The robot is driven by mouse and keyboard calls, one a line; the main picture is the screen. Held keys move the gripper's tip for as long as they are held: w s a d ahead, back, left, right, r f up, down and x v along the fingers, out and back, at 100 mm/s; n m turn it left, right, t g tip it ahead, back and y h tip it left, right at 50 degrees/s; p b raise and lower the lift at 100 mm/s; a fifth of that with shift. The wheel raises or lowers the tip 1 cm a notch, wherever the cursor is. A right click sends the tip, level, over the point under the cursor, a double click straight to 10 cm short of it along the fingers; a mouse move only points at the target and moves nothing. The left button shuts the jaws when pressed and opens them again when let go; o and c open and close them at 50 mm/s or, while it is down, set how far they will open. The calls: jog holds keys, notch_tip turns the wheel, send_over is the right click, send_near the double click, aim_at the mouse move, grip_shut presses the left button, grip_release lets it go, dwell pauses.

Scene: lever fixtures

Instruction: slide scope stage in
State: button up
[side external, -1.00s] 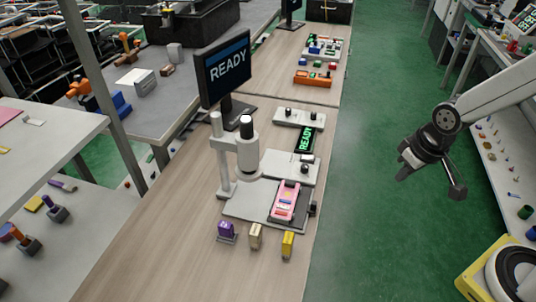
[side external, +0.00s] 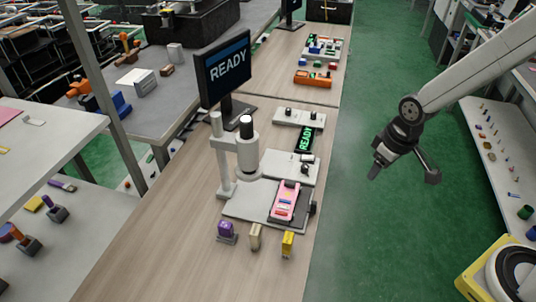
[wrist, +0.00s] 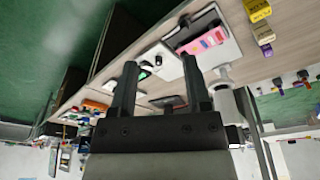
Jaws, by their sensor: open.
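The microscope (side external: 247,150) stands on a light grey base on the wooden bench, its white post and head on the left of the base. The dark stage plate (side external: 273,213) sits at the base's right side, towards the bench edge, with a pink board (side external: 286,200) on it and a small dark knob (side external: 312,208) at its right end. My gripper (side external: 403,172) is open and empty over the green floor, to the right of the bench and apart from the stage. In the wrist view the two fingers of my gripper (wrist: 160,78) are spread, with the pink board (wrist: 203,42) beyond them.
A monitor (side external: 226,70) reading READY stands behind the microscope. A control box (side external: 299,117) and a green READY display (side external: 305,139) are near it. The aisle between bench and right shelves is clear.

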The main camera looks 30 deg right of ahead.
jog(key=w+a+f+n+g, duration=0.1)
jog(key=w+a+f+n, duration=0.2)
jog(key=w+f, duration=0.35)
jog(key=n+g, duration=0.1)
jog(key=n, duration=0.3)
send_over(314, 202)
notch_tip(314, 202, down, 8)
jog(key=shift+r, duration=0.15)
jog(key=shift+f, duration=3.9)
grip_shut()
